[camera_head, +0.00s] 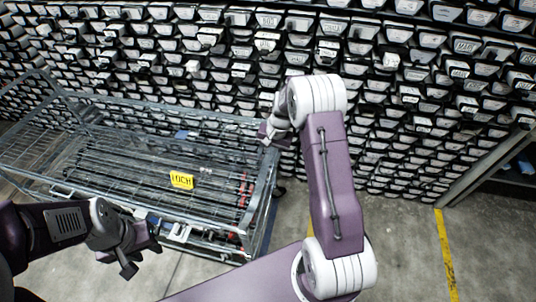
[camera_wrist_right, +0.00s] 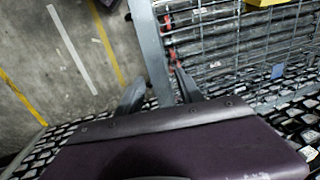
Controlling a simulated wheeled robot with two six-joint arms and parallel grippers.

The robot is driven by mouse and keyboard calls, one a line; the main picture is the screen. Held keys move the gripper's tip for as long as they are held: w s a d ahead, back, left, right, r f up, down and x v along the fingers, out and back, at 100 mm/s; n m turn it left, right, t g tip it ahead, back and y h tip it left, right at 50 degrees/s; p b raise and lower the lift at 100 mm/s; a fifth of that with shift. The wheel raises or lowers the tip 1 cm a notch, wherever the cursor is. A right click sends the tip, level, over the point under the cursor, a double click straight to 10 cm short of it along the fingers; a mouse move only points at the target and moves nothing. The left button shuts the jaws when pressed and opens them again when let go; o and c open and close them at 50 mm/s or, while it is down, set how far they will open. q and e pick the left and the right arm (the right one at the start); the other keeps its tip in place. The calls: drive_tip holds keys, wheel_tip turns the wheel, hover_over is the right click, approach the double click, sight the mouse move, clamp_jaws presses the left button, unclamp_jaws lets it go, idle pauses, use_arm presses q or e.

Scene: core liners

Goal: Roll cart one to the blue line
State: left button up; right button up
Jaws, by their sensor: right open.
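Cart one is a grey metal wire cart (camera_head: 215,115) on the left in the head view, with a yellow sign (camera_head: 181,181) on it. Its end also shows in the right wrist view (camera_wrist_right: 148,50). My right gripper (camera_head: 268,133) is at the cart's upper right corner. In the right wrist view its open fingers (camera_wrist_right: 160,95) stand on either side of a cart bar; contact cannot be told. My left gripper (camera_head: 140,258) is open and empty in front of the cart's near side. I cannot make out a blue line on the floor.
A wall of stacked core trays (camera_head: 400,120) stands behind the cart. A yellow floor line (camera_head: 447,255) lies at the right on bare concrete. The right wrist view shows a white floor line (camera_wrist_right: 72,48) too. A rack (camera_head: 490,170) stands at the right edge.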

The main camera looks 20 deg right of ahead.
drive_tip(key=shift+a+f, duration=0.2)
drive_tip(key=shift+a, duration=0.25)
drive_tip(key=shift+d+f, duration=0.1)
drive_tip(key=shift+d, duration=0.3)
drive_tip(key=shift+c, duration=1)
drive_tip(key=shift+d, duration=0.15)
drive_tip(key=c, duration=0.5)
clamp_jaws()
drive_tip(key=shift+a, duration=0.25)
